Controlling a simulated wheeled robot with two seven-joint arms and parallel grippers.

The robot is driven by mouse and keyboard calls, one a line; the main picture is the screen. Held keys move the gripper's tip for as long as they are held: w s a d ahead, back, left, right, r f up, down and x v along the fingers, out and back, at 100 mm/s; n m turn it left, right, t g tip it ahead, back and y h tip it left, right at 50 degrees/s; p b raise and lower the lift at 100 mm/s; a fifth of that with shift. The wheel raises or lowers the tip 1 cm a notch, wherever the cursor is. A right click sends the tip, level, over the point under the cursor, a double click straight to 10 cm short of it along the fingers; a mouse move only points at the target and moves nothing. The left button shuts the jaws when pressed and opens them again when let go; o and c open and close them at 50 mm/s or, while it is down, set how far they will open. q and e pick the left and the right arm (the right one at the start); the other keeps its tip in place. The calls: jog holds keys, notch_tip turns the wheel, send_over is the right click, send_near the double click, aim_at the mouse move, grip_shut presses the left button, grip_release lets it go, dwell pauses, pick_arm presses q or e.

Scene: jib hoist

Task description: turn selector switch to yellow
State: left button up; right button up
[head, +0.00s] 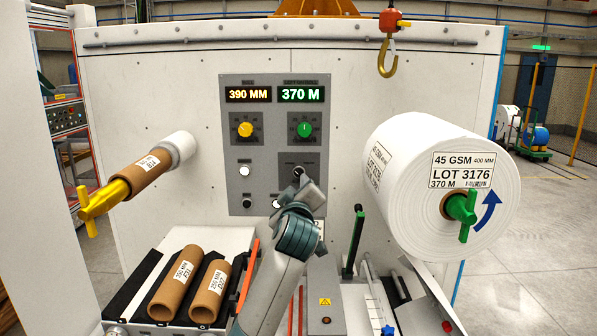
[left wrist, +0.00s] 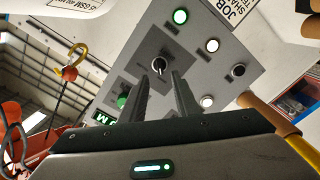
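The selector switch (head: 298,171) is a black knob on a dark plate below the green dial, partly covered by my gripper in the head view. The left wrist view shows the switch (left wrist: 159,65) with a pale pointer mark; I cannot read the plate's labels. My left gripper (head: 308,192) is close in front of the panel. Its two fingers (left wrist: 160,92) are apart with nothing between them, and their tips point at the switch from just short of it. Whether a finger touches the knob I cannot tell. My right gripper is in neither view.
A white roll (head: 414,185) stands right, a brown core (head: 147,175) left. A hook (head: 387,58) hangs above.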

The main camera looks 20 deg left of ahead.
aim_at(298, 174)
pick_arm(q)
jog(key=p+x, duration=0.2)
jog(key=x, duration=0.3)
jog(key=shift+r, duration=0.15)
jog(key=shift+w+a+f+p, duration=0.1)
jog(key=shift+w+p, duration=0.1)
jog(key=shift+w, duration=0.25)
jog(key=shift+w+a+f+p, duration=0.1)
jog(key=shift+w+p, duration=0.05)
jog(key=shift+w, duration=0.3)
grip_shut()
